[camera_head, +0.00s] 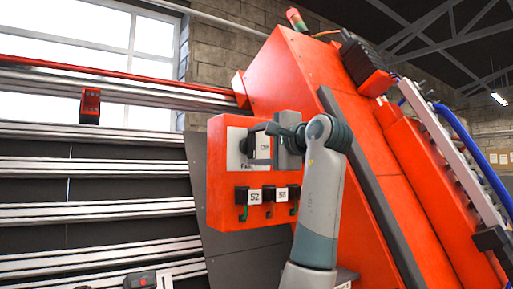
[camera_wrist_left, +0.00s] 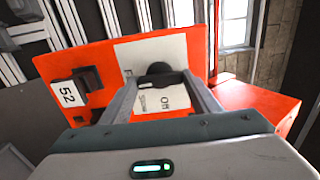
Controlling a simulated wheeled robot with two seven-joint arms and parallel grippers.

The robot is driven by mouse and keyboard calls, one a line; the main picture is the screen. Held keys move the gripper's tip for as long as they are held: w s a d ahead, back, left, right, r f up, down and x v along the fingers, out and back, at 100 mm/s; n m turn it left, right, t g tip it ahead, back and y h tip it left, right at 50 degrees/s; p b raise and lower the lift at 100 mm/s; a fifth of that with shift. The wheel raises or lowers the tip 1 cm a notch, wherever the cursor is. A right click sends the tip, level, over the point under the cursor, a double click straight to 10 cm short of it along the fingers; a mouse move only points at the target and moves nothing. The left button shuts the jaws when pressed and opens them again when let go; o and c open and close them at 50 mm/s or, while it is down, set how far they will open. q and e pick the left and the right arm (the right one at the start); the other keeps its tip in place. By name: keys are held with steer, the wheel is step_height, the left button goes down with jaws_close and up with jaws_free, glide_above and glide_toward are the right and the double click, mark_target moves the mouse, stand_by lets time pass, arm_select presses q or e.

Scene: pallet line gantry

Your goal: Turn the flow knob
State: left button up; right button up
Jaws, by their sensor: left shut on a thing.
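The flow knob is a dark round knob (camera_wrist_left: 160,69) on a pale plate (camera_head: 234,160) on the front of an orange control box (camera_head: 228,216). In the left wrist view it sits between the tips of my left gripper (camera_wrist_left: 162,77), which is shut on it. In the head view my left gripper (camera_head: 261,146) reaches the plate from the right and hides part of it. Lettering reading "Off" shows between the fingers; other lettering on the plate is partly covered. The knob's exact angle is hard to tell. My right gripper is in neither view.
Below the plate are dark switches with labels 52 (camera_head: 254,197) and a second, similar one (camera_head: 282,195). A large sloped orange housing (camera_head: 290,85) stands behind the box. Silver rails (camera_head: 100,168) run along the left.

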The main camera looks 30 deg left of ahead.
arm_select(q)
steer(key=o, duration=1)
steer(key=shift+o, duration=0.2)
steer(key=shift+d, duration=0.1)
steer(key=shift+s+d+f+b, duration=0.1)
steer(key=shift+s+d+b, duration=0.15)
steer(key=shift+d+b, duration=0.4)
steer(key=b+v, duration=0.5)
steer(key=v, duration=1.1)
steer(key=shift+b, duration=0.35)
steer(key=shift+w, duration=0.1)
